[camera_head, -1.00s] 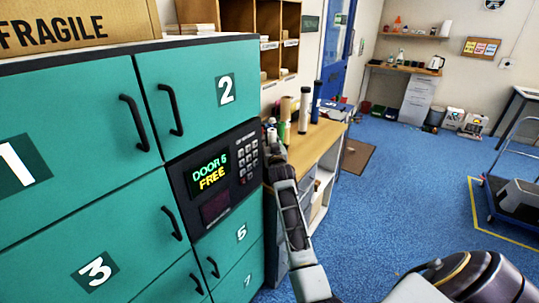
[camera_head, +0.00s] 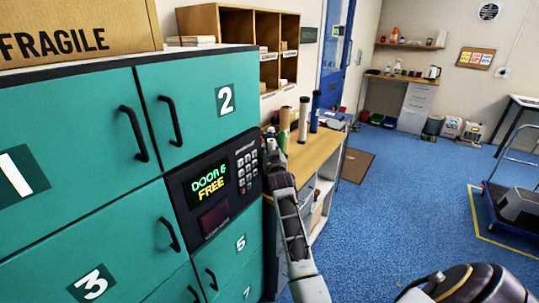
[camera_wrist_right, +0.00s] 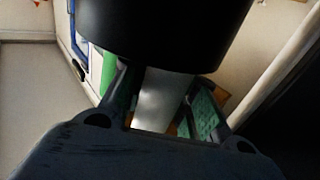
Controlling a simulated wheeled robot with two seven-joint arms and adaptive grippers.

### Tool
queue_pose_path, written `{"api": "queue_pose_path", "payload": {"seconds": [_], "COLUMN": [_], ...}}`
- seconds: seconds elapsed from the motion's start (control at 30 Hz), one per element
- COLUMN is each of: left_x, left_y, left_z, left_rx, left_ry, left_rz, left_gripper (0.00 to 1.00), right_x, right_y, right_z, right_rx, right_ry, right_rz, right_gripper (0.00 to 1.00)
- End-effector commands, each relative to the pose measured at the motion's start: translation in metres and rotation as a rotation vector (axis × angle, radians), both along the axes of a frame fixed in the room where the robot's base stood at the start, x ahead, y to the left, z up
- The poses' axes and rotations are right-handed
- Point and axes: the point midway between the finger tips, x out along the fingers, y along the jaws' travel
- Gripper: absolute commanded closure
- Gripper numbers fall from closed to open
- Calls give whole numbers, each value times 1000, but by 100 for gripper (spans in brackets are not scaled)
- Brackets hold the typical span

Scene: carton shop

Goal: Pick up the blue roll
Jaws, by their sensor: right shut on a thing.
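The blue roll (camera_head: 315,111) stands upright at the back of the wooden bench in the head view, dark blue and slim. A white roll with a dark top (camera_head: 303,120) stands just left of it, with a tan roll (camera_head: 284,128) further left. My right gripper (camera_head: 271,150) is at the bench's near left end, left of the rolls and apart from the blue one. In the right wrist view, a wide black round part (camera_wrist_right: 165,30) and a pale body (camera_wrist_right: 158,98) show at the fingers, which are shut on this thing. I cannot identify it. My left gripper is out of view.
Teal lockers (camera_head: 70,220) with a keypad panel (camera_head: 215,185) stand close on the left. A FRAGILE carton (camera_head: 75,28) lies on top. Wooden pigeonholes (camera_head: 240,40) hang behind the bench (camera_head: 318,150). Blue floor to the right is open; a trolley (camera_head: 515,205) stands far right.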

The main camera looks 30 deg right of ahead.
Motion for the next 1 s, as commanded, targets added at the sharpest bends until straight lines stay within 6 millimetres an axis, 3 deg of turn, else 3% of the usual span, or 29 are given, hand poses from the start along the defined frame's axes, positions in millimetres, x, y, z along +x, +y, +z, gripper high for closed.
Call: {"api": "queue_pose_path", "payload": {"seconds": [0.27, 0.7, 1.0], "left_x": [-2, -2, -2], "left_y": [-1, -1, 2], "left_z": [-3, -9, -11], "left_rx": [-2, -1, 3], "left_ry": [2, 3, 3], "left_rz": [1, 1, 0], "left_gripper": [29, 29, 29], "right_x": [0, 0, 0], "right_y": [1, 1, 1], "right_z": [35, 125, 170], "right_rx": [-2, -1, -1], "right_ry": [-5, -6, -4], "right_rz": [1, 2, 1], "right_gripper": [100, 100, 100]}}
